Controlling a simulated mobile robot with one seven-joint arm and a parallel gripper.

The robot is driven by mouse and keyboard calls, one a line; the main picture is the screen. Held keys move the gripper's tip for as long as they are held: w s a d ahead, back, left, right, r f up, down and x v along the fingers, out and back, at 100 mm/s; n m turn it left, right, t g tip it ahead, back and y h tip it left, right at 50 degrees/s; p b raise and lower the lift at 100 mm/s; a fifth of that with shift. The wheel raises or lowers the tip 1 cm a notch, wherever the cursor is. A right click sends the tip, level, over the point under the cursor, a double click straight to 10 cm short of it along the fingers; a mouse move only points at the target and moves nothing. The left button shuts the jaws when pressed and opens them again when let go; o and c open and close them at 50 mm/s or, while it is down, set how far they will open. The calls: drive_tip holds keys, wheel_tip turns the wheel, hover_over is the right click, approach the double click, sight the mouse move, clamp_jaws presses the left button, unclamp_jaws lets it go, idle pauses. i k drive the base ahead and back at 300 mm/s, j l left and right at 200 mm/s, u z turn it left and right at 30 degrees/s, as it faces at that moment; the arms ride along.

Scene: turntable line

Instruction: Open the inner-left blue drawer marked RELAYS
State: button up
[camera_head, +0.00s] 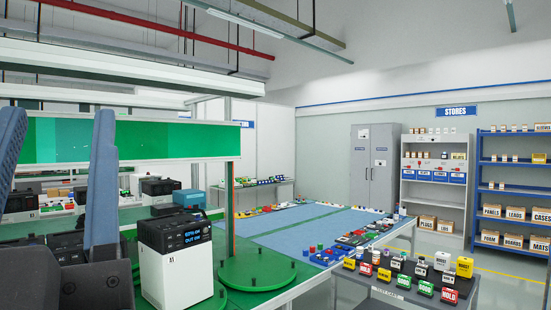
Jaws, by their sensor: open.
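The white shelf unit (406,152) under the STORES sign stands at the back right. A row of blue-and-white drawer fronts crosses its middle. The inner-left drawer (424,175) is second from the left and looks shut, flush with its neighbours. Its lettering is too small to read for certain. My gripper (58,115) is close to the camera at the left edge, with its two blue-grey fingers upright and wide apart. It is open, holds nothing, and is far from the drawers. Its left finger is partly cut off by the frame.
A table (345,218) with blue mats and small parts stands between me and the shelves. A bench (385,290) with coloured boxes is at front right. A white power unit (175,262) stands beside my gripper. Floor shows at right, before the blue rack (477,190).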

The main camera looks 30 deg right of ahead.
sight(421, 174)
drive_tip(key=z, duration=1.65)
drive_tip(key=i+l+z, duration=0.1)
drive_tip(key=i+z, duration=0.5)
drive_tip(key=i, duration=9.25)
